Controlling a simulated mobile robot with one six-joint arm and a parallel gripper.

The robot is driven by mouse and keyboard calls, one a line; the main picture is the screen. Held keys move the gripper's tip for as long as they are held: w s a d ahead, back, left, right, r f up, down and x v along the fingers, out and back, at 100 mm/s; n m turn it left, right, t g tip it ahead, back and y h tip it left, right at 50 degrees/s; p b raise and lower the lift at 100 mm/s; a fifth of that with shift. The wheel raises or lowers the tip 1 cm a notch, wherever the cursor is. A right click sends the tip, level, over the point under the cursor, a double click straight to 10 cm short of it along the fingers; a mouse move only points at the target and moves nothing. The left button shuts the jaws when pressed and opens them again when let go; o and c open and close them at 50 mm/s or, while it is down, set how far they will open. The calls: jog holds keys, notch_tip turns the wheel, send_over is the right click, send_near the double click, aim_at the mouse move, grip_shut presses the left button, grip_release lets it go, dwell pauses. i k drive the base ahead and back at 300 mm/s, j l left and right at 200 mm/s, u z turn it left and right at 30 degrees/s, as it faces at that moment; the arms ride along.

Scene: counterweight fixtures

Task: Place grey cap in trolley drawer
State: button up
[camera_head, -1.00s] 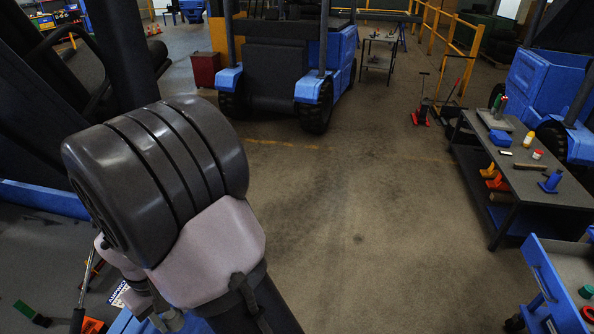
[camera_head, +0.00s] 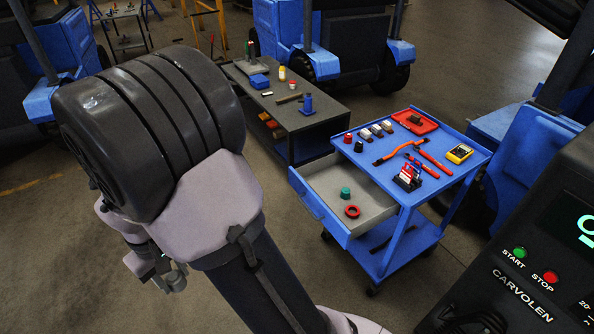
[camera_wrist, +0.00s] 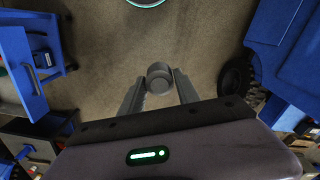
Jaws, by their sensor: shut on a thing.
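In the wrist view my gripper (camera_wrist: 158,88) is shut on the grey cap (camera_wrist: 159,77), a small round cylinder between the two fingers, above bare floor. In the drawer lie a green cap (camera_head: 346,193) and a red ring (camera_head: 352,211). My gripper is apart from the drawer.
The trolley top holds a red tray (camera_head: 414,122), pliers, a yellow meter (camera_head: 459,153) and small blocks. A dark workbench (camera_head: 300,118) with tools stands behind the drawer. A black START/STOP console (camera_head: 540,250) is at the right. Floor left of the trolley is clear.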

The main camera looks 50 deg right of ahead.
aim_at(360, 195)
jog(key=l+z, duration=0.65)
jog(key=l, duration=0.15)
jog(key=i+l+z, duration=0.15)
jog(key=l+z, duration=0.2)
jog(key=i+l+z, duration=0.15)
jog(key=l+z, duration=0.2)
jog(key=l, duration=0.05)
